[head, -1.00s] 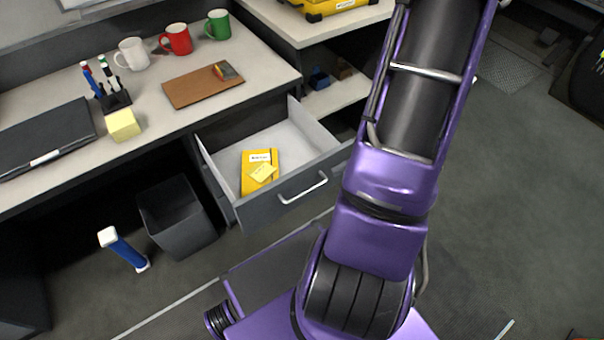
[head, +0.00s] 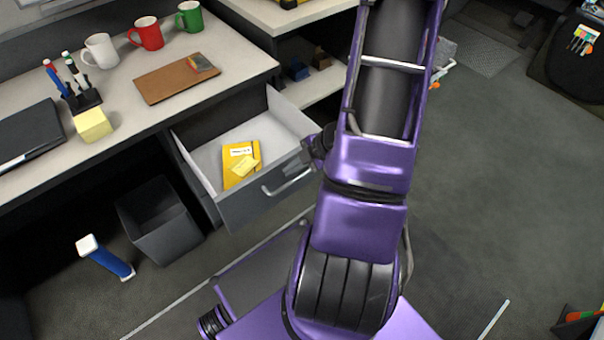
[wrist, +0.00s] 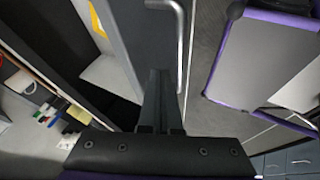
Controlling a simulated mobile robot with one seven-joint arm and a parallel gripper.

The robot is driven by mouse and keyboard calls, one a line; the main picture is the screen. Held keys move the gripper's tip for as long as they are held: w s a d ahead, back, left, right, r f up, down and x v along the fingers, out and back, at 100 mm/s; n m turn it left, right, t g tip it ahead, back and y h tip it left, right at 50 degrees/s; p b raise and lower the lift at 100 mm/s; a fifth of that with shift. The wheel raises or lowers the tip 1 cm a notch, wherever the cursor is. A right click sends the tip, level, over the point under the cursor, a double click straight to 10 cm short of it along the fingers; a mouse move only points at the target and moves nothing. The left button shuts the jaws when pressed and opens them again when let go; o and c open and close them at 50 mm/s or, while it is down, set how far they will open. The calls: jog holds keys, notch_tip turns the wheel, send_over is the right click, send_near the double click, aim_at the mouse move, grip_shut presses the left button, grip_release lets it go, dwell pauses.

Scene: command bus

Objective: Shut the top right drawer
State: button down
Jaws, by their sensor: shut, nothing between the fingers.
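The top right drawer (head: 236,205) stands pulled out under the desk, with a grey front and a bar handle (head: 287,181). A yellow notebook (head: 236,172) with a note on it lies inside. My gripper (head: 310,150) is at the right end of the drawer front, partly hidden behind my arm. In the wrist view, the shut, empty fingers (wrist: 160,75) point at the drawer front (wrist: 135,35), just below the end of the handle (wrist: 181,45). I cannot tell if they touch it.
The desk top (head: 225,50) holds mugs, a brown board (head: 177,80), a pen holder (head: 84,99) and a yellow note block (head: 93,124). A dark bin (head: 158,222) stands on the floor left of the drawer. The floor to the right (head: 480,170) is mostly clear.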

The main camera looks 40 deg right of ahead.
jog(key=shift+w, duration=0.25)
